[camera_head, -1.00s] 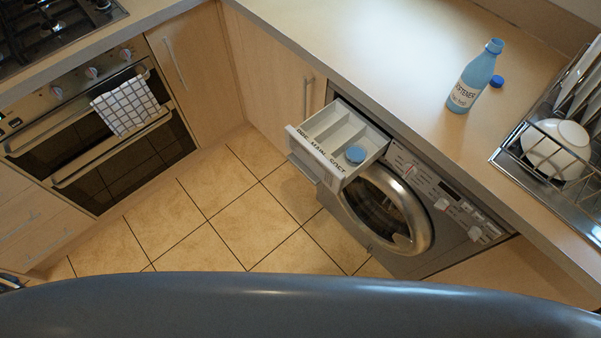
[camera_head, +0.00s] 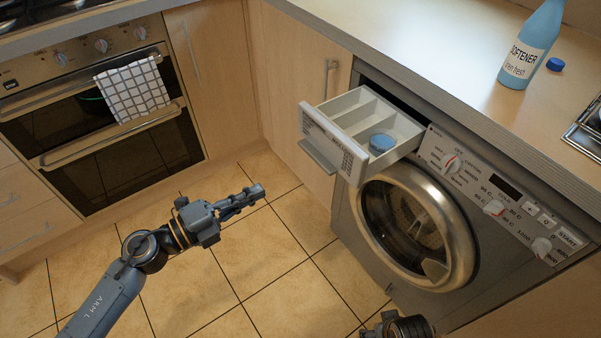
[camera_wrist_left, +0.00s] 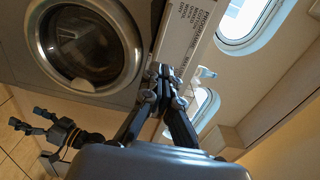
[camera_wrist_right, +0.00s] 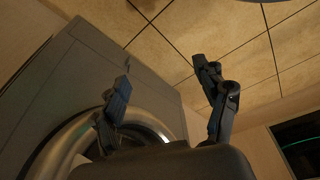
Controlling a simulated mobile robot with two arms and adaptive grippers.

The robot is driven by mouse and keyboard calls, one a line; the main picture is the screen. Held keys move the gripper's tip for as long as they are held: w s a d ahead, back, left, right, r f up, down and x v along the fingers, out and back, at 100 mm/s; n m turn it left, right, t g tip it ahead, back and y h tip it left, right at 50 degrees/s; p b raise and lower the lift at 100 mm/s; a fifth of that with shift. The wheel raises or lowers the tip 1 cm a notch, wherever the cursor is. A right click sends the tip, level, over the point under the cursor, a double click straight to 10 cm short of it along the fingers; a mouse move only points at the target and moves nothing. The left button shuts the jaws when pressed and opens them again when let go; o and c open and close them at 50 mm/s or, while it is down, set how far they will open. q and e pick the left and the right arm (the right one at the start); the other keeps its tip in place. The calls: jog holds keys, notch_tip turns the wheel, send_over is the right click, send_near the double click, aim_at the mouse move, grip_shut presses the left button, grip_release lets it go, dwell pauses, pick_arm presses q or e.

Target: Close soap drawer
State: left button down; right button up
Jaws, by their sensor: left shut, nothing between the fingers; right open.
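The soap drawer (camera_head: 345,135) of the washing machine (camera_head: 408,225) is pulled out, with its compartments showing from above. A round blue cap-like item (camera_head: 381,143) sits in the compartment nearest the machine's dials. My left gripper (camera_head: 258,190) is shut and empty, in front of the drawer and to its left, apart from it in the head view. In the left wrist view its fingers (camera_wrist_left: 162,72) lie across the view of the drawer front (camera_wrist_left: 192,35). My right gripper (camera_wrist_right: 160,80) is open and empty, near the washer door; in the head view only part of the right arm shows at the bottom.
A softener bottle (camera_head: 531,45) and a blue cap (camera_head: 555,64) stand on the worktop (camera_head: 450,60) above the machine. An oven (camera_head: 95,110) with a checked towel (camera_head: 132,90) is at left. The tiled floor (camera_head: 270,260) before the machine is clear.

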aim_at(314, 160)
pick_arm(q)
jog(key=x, duration=1.1)
jog(key=shift+w+d, duration=0.1)
jog(key=shift+w, duration=0.1)
jog(key=shift+w+d, duration=0.4)
jog(key=shift+d, duration=0.2)
pick_arm(e)
jog(key=shift+s+f, duration=0.25)
jog(key=shift+f, duration=0.6)
